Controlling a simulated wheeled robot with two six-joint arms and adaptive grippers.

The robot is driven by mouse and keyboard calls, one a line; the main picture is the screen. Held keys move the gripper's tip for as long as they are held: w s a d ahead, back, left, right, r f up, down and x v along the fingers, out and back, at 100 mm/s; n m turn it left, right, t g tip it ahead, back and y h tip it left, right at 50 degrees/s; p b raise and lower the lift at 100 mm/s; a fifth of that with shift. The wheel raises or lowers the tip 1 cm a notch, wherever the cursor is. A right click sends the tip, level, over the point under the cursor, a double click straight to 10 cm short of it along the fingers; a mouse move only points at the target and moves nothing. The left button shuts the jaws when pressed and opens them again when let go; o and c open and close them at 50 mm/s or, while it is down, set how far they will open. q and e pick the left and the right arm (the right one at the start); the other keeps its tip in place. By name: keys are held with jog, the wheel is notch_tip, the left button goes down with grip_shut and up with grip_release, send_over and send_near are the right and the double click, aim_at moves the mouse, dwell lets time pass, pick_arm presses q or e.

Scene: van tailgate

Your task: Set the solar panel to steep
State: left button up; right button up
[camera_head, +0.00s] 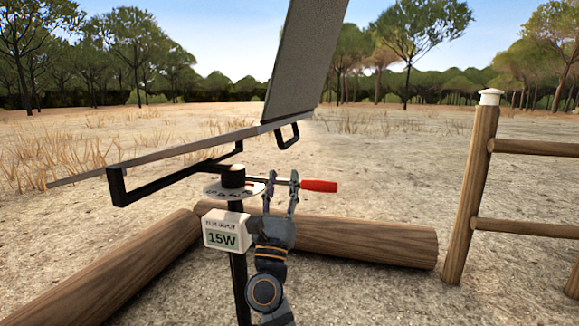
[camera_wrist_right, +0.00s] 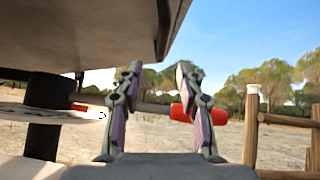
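The solar panel (camera_head: 305,62) is mounted on a dark post (camera_head: 238,270). One grey section stands steeply at upper right; another shows nearly edge-on, sloping down to the left. Its underside fills the upper left of the wrist view (camera_wrist_right: 75,35). A pale marked disc (camera_head: 222,191) sits under the pivot. A thin rod with a red handle (camera_head: 319,185) sticks out right from the pivot; the handle also shows in the wrist view (camera_wrist_right: 179,113). My right gripper (camera_head: 281,178) is open at the rod, left of the red handle; contact is unclear. My left gripper is out of view.
A white display box (camera_head: 226,234) on the post reads 15W. Logs (camera_head: 365,241) lie on the ground behind and left of the post. A wooden fence (camera_head: 472,190) stands at right. Black brackets (camera_head: 118,187) hang under the panel. Trees stand far back.

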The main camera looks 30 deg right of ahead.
aim_at(291, 139)
jog(key=shift+m, duration=0.6)
jog(key=x, duration=1.1)
jog(key=shift+s, duration=0.1)
grip_shut()
